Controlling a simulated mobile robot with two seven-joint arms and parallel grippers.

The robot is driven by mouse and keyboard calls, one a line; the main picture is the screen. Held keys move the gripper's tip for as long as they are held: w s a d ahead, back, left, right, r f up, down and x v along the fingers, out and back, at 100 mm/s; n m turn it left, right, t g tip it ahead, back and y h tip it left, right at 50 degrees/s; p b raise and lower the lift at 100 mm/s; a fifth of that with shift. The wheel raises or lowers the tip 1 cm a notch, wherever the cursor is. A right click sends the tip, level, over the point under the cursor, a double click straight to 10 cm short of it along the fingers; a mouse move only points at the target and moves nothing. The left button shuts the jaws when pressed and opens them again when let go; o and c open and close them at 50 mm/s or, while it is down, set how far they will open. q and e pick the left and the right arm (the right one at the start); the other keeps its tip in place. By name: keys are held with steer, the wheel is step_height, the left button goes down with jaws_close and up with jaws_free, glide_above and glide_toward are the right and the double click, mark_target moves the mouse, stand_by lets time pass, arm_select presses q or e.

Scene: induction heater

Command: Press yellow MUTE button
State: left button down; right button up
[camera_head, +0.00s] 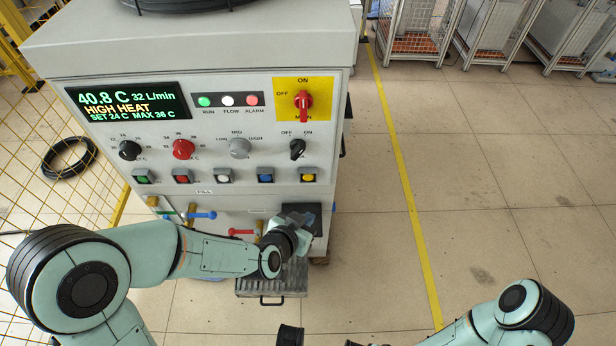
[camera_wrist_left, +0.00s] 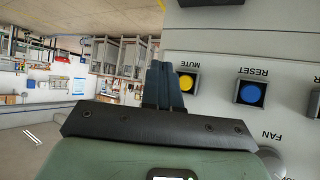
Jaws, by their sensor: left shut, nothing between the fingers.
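The yellow MUTE button (camera_head: 308,175) sits at the right end of the lower button row on the grey machine panel. In the left wrist view the yellow button (camera_wrist_left: 187,83) shows in a dark square frame, just right of my fingers. My left gripper (camera_head: 298,217) is in front of the machine, below the yellow button in the head view. In the left wrist view its dark fingers (camera_wrist_left: 160,66) are shut and empty. They appear apart from the button, though the exact gap cannot be told. My right gripper does not show clearly.
A blue RESET button (camera_head: 265,175) is left of the yellow one, beyond it white, red and green buttons. Dark knob (camera_head: 297,149) and red main switch (camera_head: 303,102) are above. Hose valves (camera_head: 201,215) project below. The floor right of the machine is clear.

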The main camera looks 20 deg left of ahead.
mark_target(308, 176)
arm_select(q)
steer(key=w+a+b, duration=0.2)
steer(key=w, duration=0.6)
steer(key=shift+w+a, duration=0.2)
steer(key=shift+w, duration=0.05)
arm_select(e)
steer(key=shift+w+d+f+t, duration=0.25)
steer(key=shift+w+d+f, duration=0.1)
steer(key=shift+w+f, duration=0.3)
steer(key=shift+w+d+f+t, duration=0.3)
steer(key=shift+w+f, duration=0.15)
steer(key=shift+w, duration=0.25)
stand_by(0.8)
arm_select(q)
steer(key=shift+w+a, duration=0.1)
steer(key=shift+w, duration=0.3)
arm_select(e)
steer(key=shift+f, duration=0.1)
